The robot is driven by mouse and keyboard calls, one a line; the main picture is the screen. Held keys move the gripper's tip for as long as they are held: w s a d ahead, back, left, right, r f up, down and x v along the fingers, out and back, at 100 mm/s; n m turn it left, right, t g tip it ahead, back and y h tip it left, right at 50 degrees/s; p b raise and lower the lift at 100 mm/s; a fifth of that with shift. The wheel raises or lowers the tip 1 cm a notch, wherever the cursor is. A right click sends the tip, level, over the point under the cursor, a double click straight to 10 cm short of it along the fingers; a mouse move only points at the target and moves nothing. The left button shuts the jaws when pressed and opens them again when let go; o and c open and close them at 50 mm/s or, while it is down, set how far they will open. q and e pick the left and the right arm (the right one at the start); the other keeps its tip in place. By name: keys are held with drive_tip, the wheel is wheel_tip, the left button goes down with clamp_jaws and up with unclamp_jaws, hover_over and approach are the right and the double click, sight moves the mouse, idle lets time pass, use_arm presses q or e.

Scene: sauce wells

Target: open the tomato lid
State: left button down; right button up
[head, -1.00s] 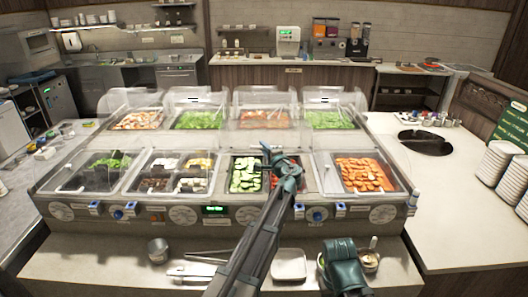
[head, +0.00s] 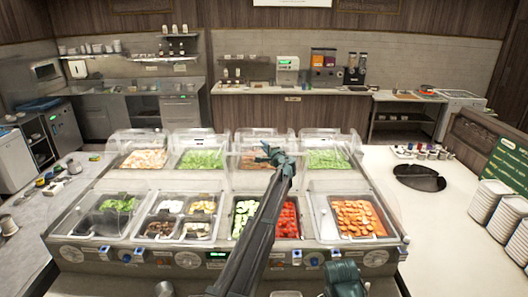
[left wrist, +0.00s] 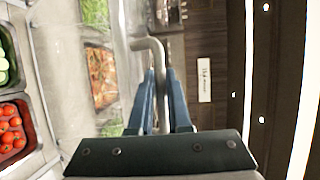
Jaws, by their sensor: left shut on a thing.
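Red tomatoes (head: 287,218) lie in the front-row well beside the cucumber slices (head: 243,216). They look uncovered, and the tomatoes also show at the left of the left wrist view (left wrist: 12,132). My left gripper (head: 276,155) is beyond the tomatoes, in front of the back-row wells. In the left wrist view its fingers (left wrist: 160,100) are shut on a grey bent handle (left wrist: 150,45). The clear lid itself is hard to make out. My left arm hides part of the well. My right gripper (head: 345,280) is partly cut off at the bottom edge; its fingers are unclear.
Clear lids cover the neighbouring front wells, including the one with orange slices (head: 358,217). Back-row wells of greens (head: 200,159) and other food stand behind. Plates are stacked (head: 485,205) on the right counter (head: 420,235), which has a dark round opening (head: 418,178).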

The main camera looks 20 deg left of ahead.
use_arm(q)
drive_tip(key=shift+w+a+r, duration=0.2)
drive_tip(key=shift+w+r, duration=0.2)
drive_tip(key=shift+w, duration=0.35)
drive_tip(key=c, duration=1.2)
unclamp_jaws()
drive_tip(key=shift+o, duration=0.2)
drive_tip(key=f+p+v, duration=0.1)
drive_tip(key=v, duration=1.2)
drive_tip(key=shift+s+d+r, duration=0.25)
drive_tip(key=shift+s+r, duration=0.1)
drive_tip(key=shift+r, duration=0.1)
